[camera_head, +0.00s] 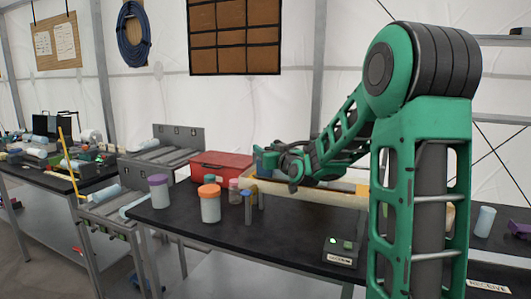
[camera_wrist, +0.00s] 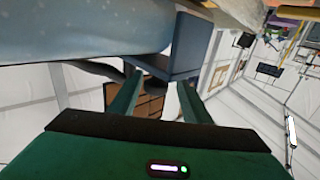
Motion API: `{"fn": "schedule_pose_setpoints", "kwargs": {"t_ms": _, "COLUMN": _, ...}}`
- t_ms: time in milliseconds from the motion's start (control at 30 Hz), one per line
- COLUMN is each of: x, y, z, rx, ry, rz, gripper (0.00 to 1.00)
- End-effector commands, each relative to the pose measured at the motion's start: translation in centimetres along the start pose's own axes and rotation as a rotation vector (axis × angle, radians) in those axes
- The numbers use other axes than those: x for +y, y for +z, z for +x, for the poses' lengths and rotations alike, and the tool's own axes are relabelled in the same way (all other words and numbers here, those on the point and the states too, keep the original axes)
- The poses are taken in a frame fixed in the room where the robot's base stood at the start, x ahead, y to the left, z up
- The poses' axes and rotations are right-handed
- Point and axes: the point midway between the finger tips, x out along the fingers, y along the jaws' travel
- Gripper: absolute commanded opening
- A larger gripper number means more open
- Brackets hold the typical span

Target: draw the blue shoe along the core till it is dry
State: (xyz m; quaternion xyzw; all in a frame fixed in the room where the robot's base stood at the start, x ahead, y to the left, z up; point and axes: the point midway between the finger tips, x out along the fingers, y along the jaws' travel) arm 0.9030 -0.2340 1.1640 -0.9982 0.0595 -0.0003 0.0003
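The core (camera_head: 312,193) is a long pale cylinder lying on the dark table in the head view, partly hidden behind my arm. The blue shoe (camera_head: 267,163) is at the core's left end, at the tip of my gripper (camera_head: 284,164). In the wrist view the shoe (camera_wrist: 192,42) lies against the core's side. My gripper's green fingers (camera_wrist: 158,90) flank the shoe's lower part and appear closed on it. The exact contact is partly hidden.
An orange-lidded jar (camera_head: 210,205) and a purple-lidded jar (camera_head: 160,191) stand at the table's left. A red case (camera_head: 221,166) lies behind. A small box with a green light (camera_head: 341,250) is at the front edge. Bare table lies between jar and box.

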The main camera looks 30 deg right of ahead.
Motion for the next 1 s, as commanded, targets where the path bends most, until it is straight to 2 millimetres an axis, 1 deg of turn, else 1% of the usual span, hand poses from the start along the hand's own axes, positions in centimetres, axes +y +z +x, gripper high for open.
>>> {"fn": "schedule_pose_setpoints", "kwargs": {"t_ms": 167, "x": 0.2, "y": 0.0, "z": -0.4, "rx": -0.001, "ry": 0.003, "rz": 0.0, "gripper": 0.43}}
{"fn": "schedule_pose_setpoints", "kwargs": {"t_ms": 267, "x": 0.2, "y": 0.1, "z": -1.4, "rx": -0.002, "ry": 0.005, "rz": -0.002, "gripper": 0.43}}
{"fn": "schedule_pose_setpoints", "kwargs": {"t_ms": 600, "x": 0.0, "y": 0.1, "z": -7.6, "rx": -0.001, "ry": 0.003, "rz": 0.0, "gripper": 0.43}}
{"fn": "schedule_pose_setpoints", "kwargs": {"t_ms": 700, "x": 0.0, "y": 0.1, "z": -9.0, "rx": -0.001, "ry": 0.003, "rz": -0.001, "gripper": 0.43}}
{"fn": "schedule_pose_setpoints", "kwargs": {"t_ms": 833, "x": 0.0, "y": 0.1, "z": -10.2, "rx": -0.001, "ry": 0.003, "rz": -0.001, "gripper": 0.43}}
{"fn": "schedule_pose_setpoints", "kwargs": {"t_ms": 1000, "x": -0.1, "y": 0.1, "z": -10.7, "rx": 0.0, "ry": 0.001, "rz": 0.0, "gripper": 0.43}}
